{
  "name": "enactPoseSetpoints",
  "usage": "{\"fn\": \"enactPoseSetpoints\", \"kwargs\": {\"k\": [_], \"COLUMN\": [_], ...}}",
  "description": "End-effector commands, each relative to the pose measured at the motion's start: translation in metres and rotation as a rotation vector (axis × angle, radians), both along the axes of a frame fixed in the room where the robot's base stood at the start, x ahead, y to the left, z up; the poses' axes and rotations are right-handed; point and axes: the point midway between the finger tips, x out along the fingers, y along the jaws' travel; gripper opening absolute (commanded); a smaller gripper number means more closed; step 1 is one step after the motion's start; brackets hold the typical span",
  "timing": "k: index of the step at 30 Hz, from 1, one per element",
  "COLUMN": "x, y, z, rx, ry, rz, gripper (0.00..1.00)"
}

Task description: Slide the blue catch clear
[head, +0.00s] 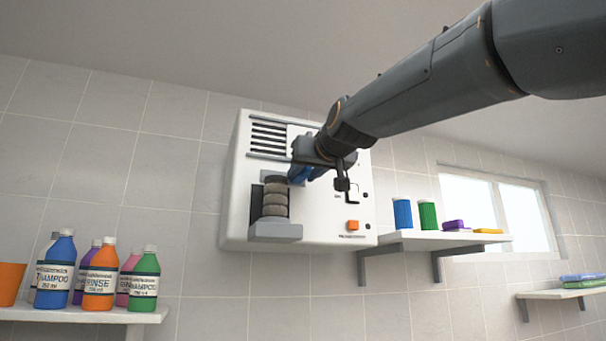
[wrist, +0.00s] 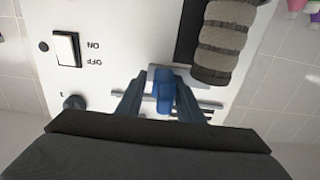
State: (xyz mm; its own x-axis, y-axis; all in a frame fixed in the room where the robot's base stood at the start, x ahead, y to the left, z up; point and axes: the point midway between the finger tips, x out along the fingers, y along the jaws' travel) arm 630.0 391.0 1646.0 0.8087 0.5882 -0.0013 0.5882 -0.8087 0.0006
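The blue catch (wrist: 163,88) sits on a light plate on the front of the white wall unit (head: 235,200). My gripper (wrist: 162,88) reaches to it, one finger on each side. A narrow gap shows beside the catch, so the fingers look open around it; whether either touches it I cannot tell. In the head view my gripper (head: 303,174) is at the unit's front, beside the top of the rolled grey-brown towels (head: 275,198). Blue shows there, but catch and fingers cannot be told apart. The towels also show in the wrist view (wrist: 225,40).
The unit has a vent (head: 268,138), a grey tray (head: 275,232), an orange button (head: 352,225) and a white on/off rocker switch (wrist: 66,48). A right shelf (head: 430,240) holds blue and green containers. A left shelf (head: 90,314) holds several bottles.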

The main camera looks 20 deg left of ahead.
Motion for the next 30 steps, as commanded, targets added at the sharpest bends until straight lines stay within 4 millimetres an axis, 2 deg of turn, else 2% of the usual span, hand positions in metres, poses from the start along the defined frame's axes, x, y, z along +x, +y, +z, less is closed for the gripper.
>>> {"fn": "enactPoseSetpoints", "kwargs": {"k": [10,22,30], "x": [-0.006,-0.051,-0.063], "y": [-0.003,-0.038,-0.046], "z": [0.001,0.000,0.000], "rx": [0.002,0.002,0.000], "ry": [-0.002,-0.002,0.000], "rz": [0.002,0.000,0.000], "gripper": [0.33,0.33,0.33]}}
